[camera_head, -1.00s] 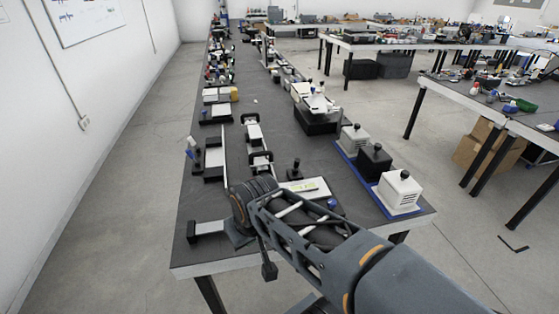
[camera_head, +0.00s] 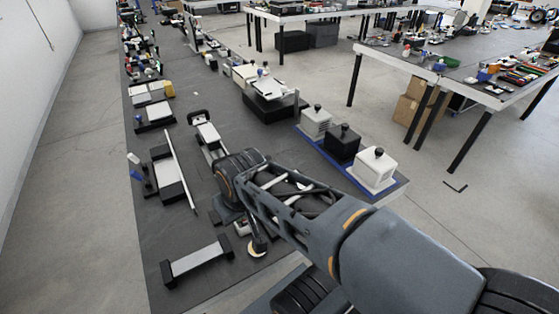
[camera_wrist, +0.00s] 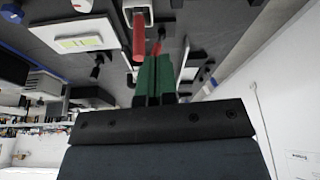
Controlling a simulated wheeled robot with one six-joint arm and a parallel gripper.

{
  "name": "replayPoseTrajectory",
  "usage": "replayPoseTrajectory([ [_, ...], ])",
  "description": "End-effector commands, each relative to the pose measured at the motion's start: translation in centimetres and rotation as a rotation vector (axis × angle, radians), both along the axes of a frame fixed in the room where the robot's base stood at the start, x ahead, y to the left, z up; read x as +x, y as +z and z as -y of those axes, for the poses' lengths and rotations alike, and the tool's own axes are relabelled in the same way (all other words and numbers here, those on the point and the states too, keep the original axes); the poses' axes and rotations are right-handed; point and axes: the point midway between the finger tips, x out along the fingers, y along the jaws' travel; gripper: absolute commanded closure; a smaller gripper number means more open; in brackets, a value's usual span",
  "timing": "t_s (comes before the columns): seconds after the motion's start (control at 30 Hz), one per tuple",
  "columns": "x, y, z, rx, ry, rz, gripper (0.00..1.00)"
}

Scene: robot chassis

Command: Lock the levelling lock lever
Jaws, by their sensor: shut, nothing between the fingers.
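In the wrist view my gripper (camera_wrist: 154,78) has two green fingers pressed together, with nothing between them. A red handle (camera_wrist: 139,36) hangs from a white-framed fixture (camera_wrist: 127,10) just past the fingertips, slightly left of them. It looks like the lock lever, but I cannot tell its position or whether the fingers touch it. A second thin red piece (camera_wrist: 157,46) shows just right of it, partly hidden by the fingers. In the head view the arm covers the fingers and the red handle.
The black-topped workbench (camera_head: 265,145) carries several fixtures. A white bar with black end blocks (camera_head: 196,260) lies at the near left. White and black boxes, including a near white box (camera_head: 374,171), stand on a blue tray at right. A white wall (camera_wrist: 288,110) borders the wrist view.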

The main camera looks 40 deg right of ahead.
Motion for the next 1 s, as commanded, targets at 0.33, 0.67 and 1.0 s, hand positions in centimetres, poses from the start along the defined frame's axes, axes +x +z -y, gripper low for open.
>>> replayPoseTrajectory([
  [0.33, 0.3, -1.2, 0.5, 0.120, -0.159, -0.061, 1.00],
  [0.67, 5.1, -5.3, 6.6, 0.945, -1.234, -0.249, 1.00],
  [1.0, 6.3, -8.1, 21.3, 1.743, -2.094, -0.120, 1.00],
])
